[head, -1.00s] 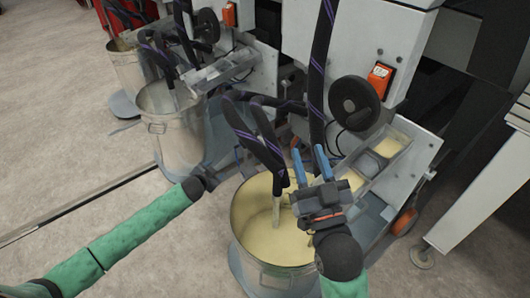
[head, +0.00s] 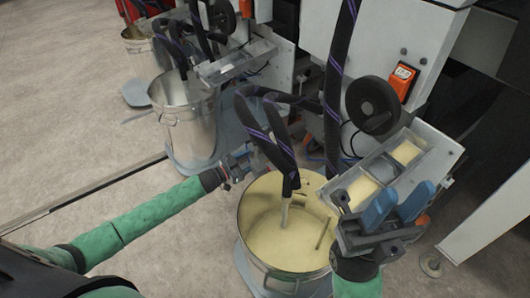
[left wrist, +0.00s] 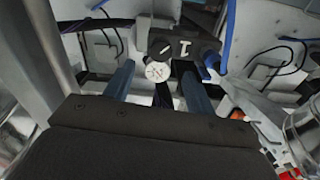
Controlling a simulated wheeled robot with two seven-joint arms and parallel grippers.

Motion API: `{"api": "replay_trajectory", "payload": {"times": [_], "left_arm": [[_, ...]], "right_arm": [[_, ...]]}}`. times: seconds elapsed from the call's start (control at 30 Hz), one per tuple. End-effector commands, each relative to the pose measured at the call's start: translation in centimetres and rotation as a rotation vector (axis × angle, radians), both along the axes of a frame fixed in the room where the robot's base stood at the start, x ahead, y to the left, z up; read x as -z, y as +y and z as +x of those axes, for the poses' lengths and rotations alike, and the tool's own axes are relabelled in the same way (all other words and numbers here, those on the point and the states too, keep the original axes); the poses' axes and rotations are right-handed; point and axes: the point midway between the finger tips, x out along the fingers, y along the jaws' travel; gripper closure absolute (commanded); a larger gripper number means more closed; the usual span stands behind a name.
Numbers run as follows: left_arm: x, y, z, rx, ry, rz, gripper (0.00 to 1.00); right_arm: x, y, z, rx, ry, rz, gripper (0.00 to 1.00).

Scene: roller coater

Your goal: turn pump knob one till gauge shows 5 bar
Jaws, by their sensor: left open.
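In the left wrist view, a round white gauge (left wrist: 158,71) sits below a dark block. The block carries a round dark knob with a white line (left wrist: 165,47) and a T-shaped white mark or handle (left wrist: 183,48). Which of these is pump knob one I cannot tell, and the gauge reading is too small to read. My left gripper (left wrist: 156,78) is open, its blue fingers either side of the gauge in that picture, with no visible contact. In the head view my left gripper (head: 240,163) is beside the near bucket. My right gripper (head: 408,192) is open and empty, in front of the machine's trough.
A metal bucket (head: 246,218) of cream liquid stands below, with dark hoses (head: 277,140) hanging into it. A black handwheel (head: 373,103) and an orange switch (head: 403,80) are on the machine. Another bucket (head: 187,132) stands behind left. The floor at left is clear.

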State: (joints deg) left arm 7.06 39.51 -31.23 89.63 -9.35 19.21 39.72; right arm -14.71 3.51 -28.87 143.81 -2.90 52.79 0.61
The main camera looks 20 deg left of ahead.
Motion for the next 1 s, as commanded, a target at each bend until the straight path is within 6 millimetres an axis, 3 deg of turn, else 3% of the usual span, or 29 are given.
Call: {"api": "replay_trajectory", "payload": {"times": [0.5,0.97,1.0], "left_arm": [[0.1,-3.9,5.1,-0.002,-0.001,0.002,0.45],[0.0,-4.5,5.9,-0.002,0.000,0.003,0.45],[0.0,-4.5,5.9,-0.002,0.000,0.003,0.50]], "right_arm": [[2.0,0.5,0.2,0.010,0.013,-0.032,0.64],[2.2,0.5,0.2,0.012,0.016,-0.038,0.64],[2.2,0.5,0.2,0.012,0.016,-0.038,0.64]]}}
